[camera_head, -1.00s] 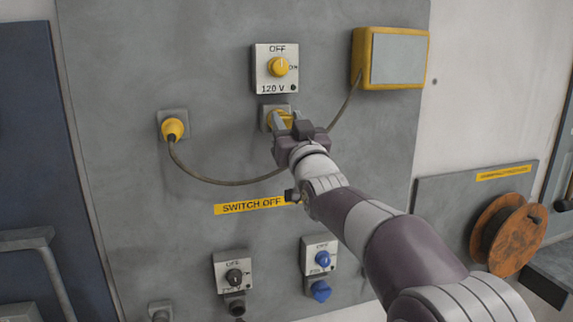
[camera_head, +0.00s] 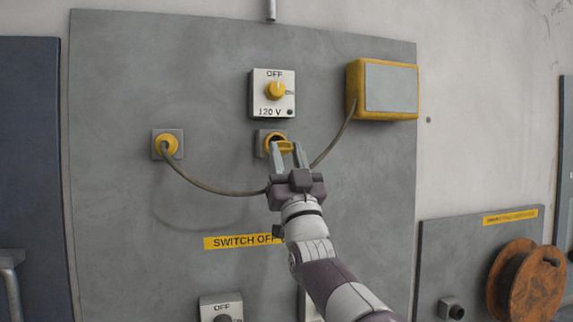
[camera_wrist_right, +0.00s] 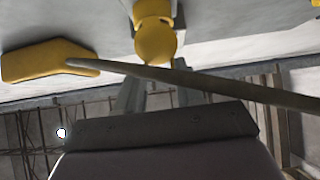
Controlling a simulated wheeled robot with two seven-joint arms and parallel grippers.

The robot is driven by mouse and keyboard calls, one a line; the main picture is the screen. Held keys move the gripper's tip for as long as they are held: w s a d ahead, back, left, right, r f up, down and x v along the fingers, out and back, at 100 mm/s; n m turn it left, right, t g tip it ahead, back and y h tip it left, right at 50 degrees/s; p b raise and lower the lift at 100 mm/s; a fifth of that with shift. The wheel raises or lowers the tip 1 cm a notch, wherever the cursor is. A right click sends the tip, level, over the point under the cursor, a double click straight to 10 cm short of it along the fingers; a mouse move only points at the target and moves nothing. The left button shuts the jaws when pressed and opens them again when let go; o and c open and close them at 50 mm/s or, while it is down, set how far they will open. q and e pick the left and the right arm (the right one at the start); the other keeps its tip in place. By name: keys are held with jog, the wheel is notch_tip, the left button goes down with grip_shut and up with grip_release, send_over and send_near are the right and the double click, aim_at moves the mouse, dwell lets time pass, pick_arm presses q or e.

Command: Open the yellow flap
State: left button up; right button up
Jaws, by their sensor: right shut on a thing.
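The yellow flap (camera_head: 286,146) is on the square socket (camera_head: 262,152) below the 120 V switch box. It stands tilted out from the socket face, and a dark opening shows behind it. My right gripper (camera_head: 288,152) is shut on the flap, with a finger on each side. In the right wrist view the round yellow flap (camera_wrist_right: 155,42) shows at top middle, near the grey fingers (camera_wrist_right: 153,95). The fingers' contact is partly hidden there by a cable. My left gripper is not in view.
A cable (camera_head: 215,190) runs from the yellow plug (camera_head: 167,145) behind my gripper to the yellow box (camera_head: 391,88). The 120 V switch (camera_head: 275,92) sits just above the socket. A "SWITCH OFF" label (camera_head: 240,242) is below. A wooden reel (camera_head: 530,280) is at lower right.

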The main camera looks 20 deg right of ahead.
jog(key=shift+r, duration=0.1)
jog(key=o, duration=1)
jog(key=b+v, duration=0.7)
jog(key=v, duration=0.5)
jog(key=shift+s+f, duration=0.3)
